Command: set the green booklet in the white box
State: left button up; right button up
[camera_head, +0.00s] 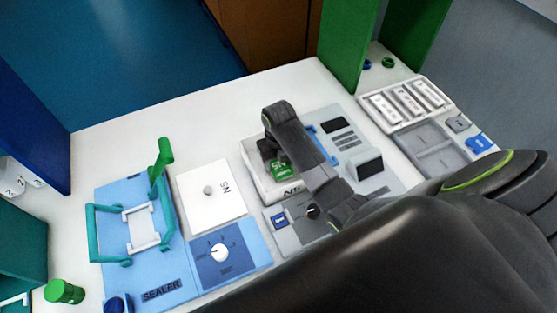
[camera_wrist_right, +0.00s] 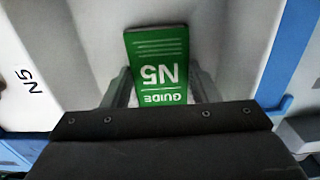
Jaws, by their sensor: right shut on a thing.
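The green booklet (camera_head: 284,171), marked GUIDE N5, is between the fingers of my right gripper (camera_head: 271,156). It also shows in the right wrist view (camera_wrist_right: 157,62), with one finger at each side. My right gripper is shut on it. The white box (camera_head: 262,189) is open at the top, and the booklet and fingers are over or inside it. I cannot tell whether the booklet touches the box floor. My gripper and arm hide part of the box. My left gripper is not in view.
A white lid (camera_head: 211,207) marked N5 lies left of the box. A blue sealer (camera_head: 165,275) with a green handle stands farther left. A grey device (camera_head: 347,140) is close on the right. A parts tray (camera_head: 425,140) is at the far right.

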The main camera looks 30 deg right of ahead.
aim_at(279, 165)
jog(key=shift+f, duration=0.15)
jog(key=o, duration=1)
jog(key=shift+r, duration=0.3)
notch_tip(279, 165, up, 7)
jog(key=shift+f, duration=0.2)
jog(key=shift+r+p, duration=2.6)
